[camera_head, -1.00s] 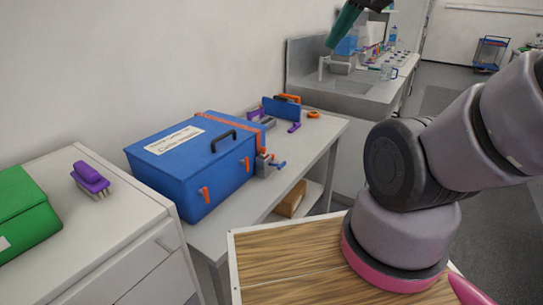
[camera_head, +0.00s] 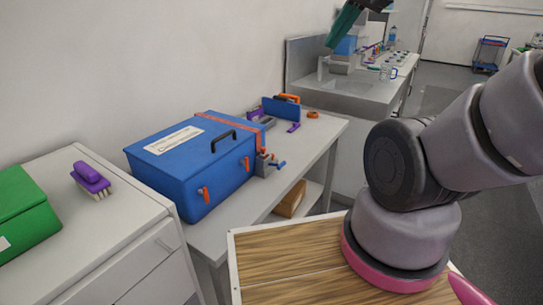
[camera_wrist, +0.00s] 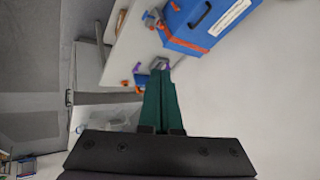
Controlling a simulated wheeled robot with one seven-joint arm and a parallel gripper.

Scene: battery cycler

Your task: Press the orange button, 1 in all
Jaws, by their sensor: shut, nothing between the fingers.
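I cannot make out an orange button for certain. A small orange round piece (camera_head: 313,114) lies near the far end of the grey bench, beyond a blue case (camera_head: 200,160) with orange latches. An orange piece also shows in the wrist view (camera_wrist: 138,90), but I cannot tell if it is the same one. My gripper (camera_head: 332,44) is raised at the top of the head view, well above the bench and sink. In the wrist view its green fingers (camera_wrist: 160,75) are together and empty, with their tips in front of the bench items.
A small blue upright panel (camera_head: 281,109), purple pieces (camera_head: 294,127) and a small grey clamp-like device (camera_head: 265,164) stand around the case. A white cabinet (camera_head: 110,235) with a purple brush (camera_head: 91,179) and green box (camera_head: 25,215) is at left. A sink counter (camera_head: 365,95) lies behind.

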